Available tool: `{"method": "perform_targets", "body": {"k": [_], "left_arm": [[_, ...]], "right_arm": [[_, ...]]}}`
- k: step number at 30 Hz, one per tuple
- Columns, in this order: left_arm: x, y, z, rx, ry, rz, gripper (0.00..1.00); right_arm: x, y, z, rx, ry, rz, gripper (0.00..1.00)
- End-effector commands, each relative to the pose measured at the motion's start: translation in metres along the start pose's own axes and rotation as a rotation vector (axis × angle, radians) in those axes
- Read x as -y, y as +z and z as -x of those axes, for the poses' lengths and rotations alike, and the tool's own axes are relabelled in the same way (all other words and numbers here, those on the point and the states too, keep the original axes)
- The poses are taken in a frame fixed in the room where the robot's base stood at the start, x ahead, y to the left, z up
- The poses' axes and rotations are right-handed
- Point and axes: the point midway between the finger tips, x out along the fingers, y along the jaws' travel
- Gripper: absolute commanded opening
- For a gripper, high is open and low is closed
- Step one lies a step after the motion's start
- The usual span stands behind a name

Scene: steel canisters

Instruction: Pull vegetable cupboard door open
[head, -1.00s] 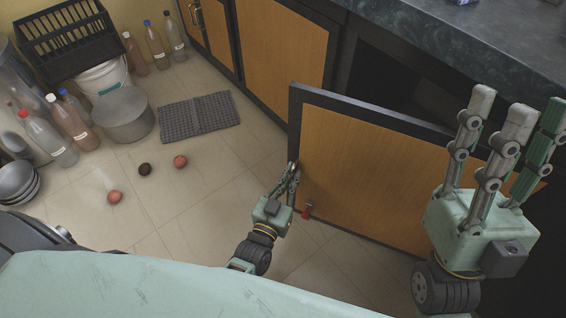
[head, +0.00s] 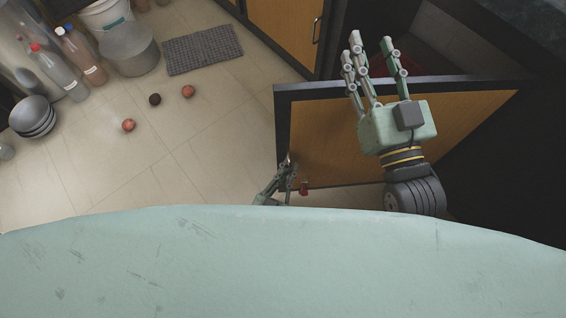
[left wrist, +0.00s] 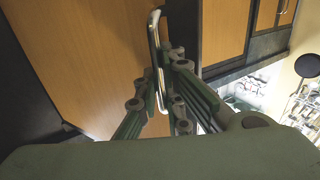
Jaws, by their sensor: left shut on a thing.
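The cupboard door (head: 335,135) is a wooden panel with a dark frame, standing swung out from the dark cupboard at the right. My left gripper (head: 288,170) is at the door's lower left part, partly hidden by my own body. In the left wrist view, the door's upright metal handle (left wrist: 153,45) runs between the fingers of my left gripper (left wrist: 165,90), which are closed around it. My right gripper (head: 375,55) is open and empty, its fingers spread upward in front of the door's top edge and the cupboard opening.
The cupboard's inside (head: 440,45) is partly visible, with something red low down. A neighbouring closed wooden door (head: 280,30) is beyond. Several small round items lie on the tiles, with a grey mat (head: 202,50), a pot (head: 130,48), stacked bowls (head: 32,115) and bottles at left.

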Motion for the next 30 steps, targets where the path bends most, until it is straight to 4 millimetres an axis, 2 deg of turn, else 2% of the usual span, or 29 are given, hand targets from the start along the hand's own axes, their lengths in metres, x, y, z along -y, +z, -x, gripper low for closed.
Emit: {"method": "perform_targets", "body": {"k": [1,11,12,18,30], "left_arm": [[0.0008,-0.0096,-0.0034,-0.025,-0.003,-0.002,0.0],[0.0002,-0.0098,-0.0035,-0.025,-0.003,0.0,0.0],[0.0002,-0.0098,-0.0036,-0.026,-0.003,0.0,0.1],[0.0006,-0.0098,-0.0037,-0.025,-0.004,0.001,0.27],[0.0012,-0.0087,0.0013,-0.023,-0.004,0.0,0.27]], "right_arm": [[-0.0002,-0.0002,-0.0001,0.004,0.0,0.0,0.4],[-0.0003,0.0001,-0.0001,0.005,0.001,0.0,0.4],[-0.0003,0.0001,-0.0001,0.005,0.001,0.0,0.4],[-0.0004,0.0,0.0,0.005,0.001,0.0,0.4],[0.0004,-0.0005,-0.0004,0.002,-0.001,0.0,0.4]]}}
